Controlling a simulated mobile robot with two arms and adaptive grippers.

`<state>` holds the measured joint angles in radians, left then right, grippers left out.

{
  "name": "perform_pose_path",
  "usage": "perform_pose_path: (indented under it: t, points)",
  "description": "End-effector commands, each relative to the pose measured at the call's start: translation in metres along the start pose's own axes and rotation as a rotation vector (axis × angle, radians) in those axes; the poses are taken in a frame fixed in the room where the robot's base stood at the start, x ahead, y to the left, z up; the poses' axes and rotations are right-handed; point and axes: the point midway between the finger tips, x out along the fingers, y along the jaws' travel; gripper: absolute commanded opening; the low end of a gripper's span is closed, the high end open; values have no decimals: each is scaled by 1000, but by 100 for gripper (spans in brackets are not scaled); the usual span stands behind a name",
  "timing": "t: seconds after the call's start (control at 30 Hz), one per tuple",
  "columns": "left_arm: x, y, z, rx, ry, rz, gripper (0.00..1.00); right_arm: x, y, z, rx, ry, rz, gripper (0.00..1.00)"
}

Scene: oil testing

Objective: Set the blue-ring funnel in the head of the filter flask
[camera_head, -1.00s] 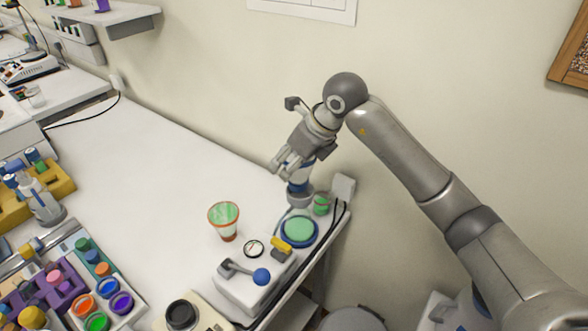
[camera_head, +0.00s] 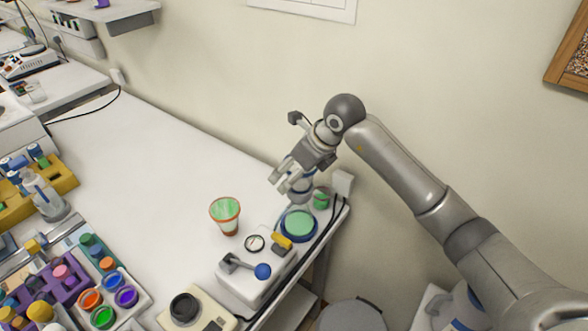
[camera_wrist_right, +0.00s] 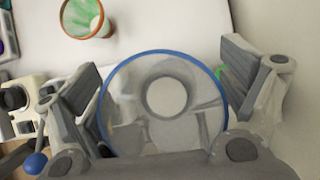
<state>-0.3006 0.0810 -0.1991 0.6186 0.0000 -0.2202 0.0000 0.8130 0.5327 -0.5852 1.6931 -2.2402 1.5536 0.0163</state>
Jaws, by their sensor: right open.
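The blue-ring funnel (camera_wrist_right: 111,80) is clear with a blue rim. In the right wrist view I look down into it, with a pale round opening at its middle. My right gripper (camera_wrist_right: 165,100) is open, with its fingers spread on either side of the rim. I cannot tell whether they touch it. In the head view my right gripper (camera_head: 282,180) reaches down at the table's far right corner and mostly hides the funnel. A grey-blue piece (camera_head: 300,194) shows under it. I cannot make out the filter flask's head. My left gripper is not in view.
An orange-rimmed cup with green inside (camera_head: 225,210) stands to the left. A white box with a gauge, yellow valve and blue-knobbed lever (camera_head: 240,285), a blue-rimmed green disc (camera_head: 298,224) and a small green jar (camera_head: 321,198) are nearby. The wall is close behind; the table's middle is clear.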

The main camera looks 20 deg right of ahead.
Motion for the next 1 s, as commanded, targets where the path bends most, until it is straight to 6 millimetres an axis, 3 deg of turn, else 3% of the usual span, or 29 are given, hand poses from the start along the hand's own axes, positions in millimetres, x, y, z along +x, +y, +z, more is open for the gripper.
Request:
perform_pose_path:
  t: [0.2,0.33,0.7,1.0]
  points:
    - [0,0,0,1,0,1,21,-2,0,0,0,-1,-1,93]
    - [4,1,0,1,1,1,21,-13,-1,1,-1,-4,-2,93]
    - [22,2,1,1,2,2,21,-88,-1,0,-2,-5,-4,93]
    - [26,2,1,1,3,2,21,-119,0,0,0,-1,-1,93]
